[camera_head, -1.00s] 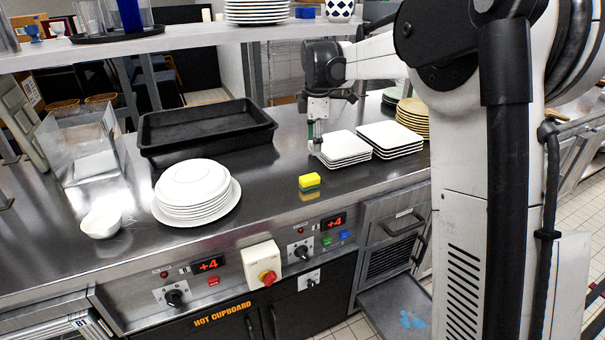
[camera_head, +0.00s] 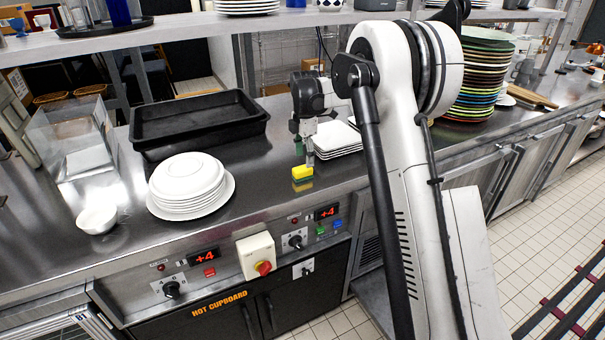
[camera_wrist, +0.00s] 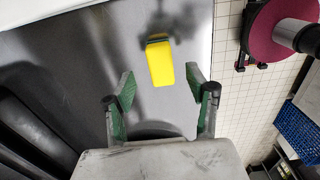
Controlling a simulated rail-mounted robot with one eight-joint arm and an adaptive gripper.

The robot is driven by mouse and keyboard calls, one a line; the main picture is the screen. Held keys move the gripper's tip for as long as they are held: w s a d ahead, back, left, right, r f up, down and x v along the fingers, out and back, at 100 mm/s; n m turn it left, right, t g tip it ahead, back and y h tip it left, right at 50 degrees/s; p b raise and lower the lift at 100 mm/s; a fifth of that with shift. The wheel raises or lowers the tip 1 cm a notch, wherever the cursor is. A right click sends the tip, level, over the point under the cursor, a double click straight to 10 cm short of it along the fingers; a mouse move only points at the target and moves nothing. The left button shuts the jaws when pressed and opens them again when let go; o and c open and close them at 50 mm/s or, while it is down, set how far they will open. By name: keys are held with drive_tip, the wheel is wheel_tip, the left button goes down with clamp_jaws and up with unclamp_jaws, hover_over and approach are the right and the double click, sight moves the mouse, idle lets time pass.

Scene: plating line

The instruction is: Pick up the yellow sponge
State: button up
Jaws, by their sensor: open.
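The yellow sponge (camera_head: 302,172) with a green layer lies on the steel counter (camera_head: 258,160), near its front edge. My gripper (camera_head: 304,155) is over the counter, close to the sponge and just above or behind it in the head view. In the wrist view, my gripper (camera_wrist: 161,95) is open, with green-padded fingers spread apart. The sponge also shows there (camera_wrist: 161,62), ahead of the fingertips and roughly between their lines. No contact shows.
A stack of white round plates (camera_head: 190,186) and a small white bowl (camera_head: 97,218) stand left. A black tray (camera_head: 200,122) lies behind. White square plates (camera_head: 337,138) stand just right of my gripper. The counter left of the sponge is clear.

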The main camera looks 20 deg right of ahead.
sight(303, 168)
drive_tip(key=shift+a+f, duration=0.15)
drive_tip(key=shift+f, duration=1.45)
drive_tip(key=shift+a+f, duration=0.1)
drive_tip(key=shift+f, duration=1.5)
drive_tip(key=shift+c, duration=0.4)
drive_tip(key=c, duration=1)
drive_tip(key=shift+o, duration=0.2)
drive_tip(key=shift+r, duration=0.15)
drive_tip(key=shift+r, duration=0.5)
wheel_tip(303, 168, up, 3)
drive_tip(key=shift+s+f, duration=0.1)
drive_tip(key=shift+f, duration=0.05)
drive_tip(key=s+a+r, duration=0.5)
drive_tip(key=a+r, duration=0.2)
drive_tip(key=a, duration=0.3)
drive_tip(key=shift+a+b, duration=0.2)
drive_tip(key=shift+b, duration=0.1)
drive_tip(key=shift+s, duration=0.1)
